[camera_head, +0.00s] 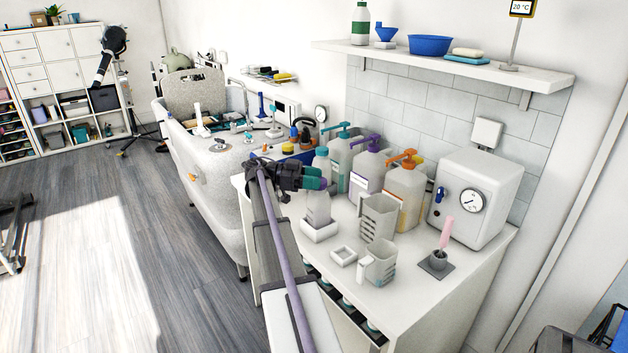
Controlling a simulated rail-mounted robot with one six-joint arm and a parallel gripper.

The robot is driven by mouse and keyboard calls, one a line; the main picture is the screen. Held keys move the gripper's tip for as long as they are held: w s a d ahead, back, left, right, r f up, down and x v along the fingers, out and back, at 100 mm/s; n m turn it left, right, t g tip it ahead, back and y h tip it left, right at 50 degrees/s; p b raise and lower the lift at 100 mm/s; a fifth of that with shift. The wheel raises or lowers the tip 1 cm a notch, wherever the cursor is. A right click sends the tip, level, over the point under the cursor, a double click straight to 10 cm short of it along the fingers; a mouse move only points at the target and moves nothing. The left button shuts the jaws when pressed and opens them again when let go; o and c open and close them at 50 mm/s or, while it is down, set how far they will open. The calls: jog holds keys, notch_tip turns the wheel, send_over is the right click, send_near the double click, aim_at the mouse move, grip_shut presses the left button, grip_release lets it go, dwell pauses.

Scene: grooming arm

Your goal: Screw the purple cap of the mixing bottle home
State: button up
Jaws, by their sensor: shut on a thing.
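The mixing bottle (318,209) is a pale translucent bottle. It stands upright in a white square holder (320,232) near the front left of the counter. My gripper (318,183) comes in from the left at the height of the bottle's top. Its teal-tipped jaws are shut around the purple cap (323,184), of which only a small part shows. The jaws hide the bottle's neck, so I cannot tell how the cap sits on the thread.
Pump bottles with teal (341,158), purple (371,172) and orange (405,192) tops stand behind. Grey measuring jugs (377,218), a small white tray (343,256) and a white box with a dial (482,200) stand to the right. The counter's front right (430,290) is clear.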

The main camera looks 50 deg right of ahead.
jog(key=o, duration=1.2)
jog(key=shift+s, duration=0.1)
jog(key=n+t+h, duration=0.1)
jog(key=s+n+t+h, duration=0.1)
jog(key=n+h, duration=0.1)
jog(key=shift+a+t, duration=0.4)
jog(key=n+t+h, duration=0.1)
jog(key=t, duration=0.1)
jog(key=n+t+h, duration=0.1)
jog(key=n, duration=0.1)
jog(key=n+t+h, duration=0.1)
jog(key=t, duration=0.1)
jog(key=shift+s+a+t+h, duration=0.15)
jog(key=shift+s+t+h, duration=0.15)
jog(key=shift+s+h, duration=0.1)
jog(key=shift+w+n+t+h, duration=0.15)
jog(key=shift+n+t+h, duration=0.15)
jog(key=shift+n+t, duration=0.5)
jog(key=shift+w+d+t, duration=0.2)
jog(key=shift+w+t, duration=0.1)
jog(key=shift+s+n+t, duration=0.1)
jog(key=shift+n+t, duration=0.2)
jog(key=shift+n, duration=0.1)
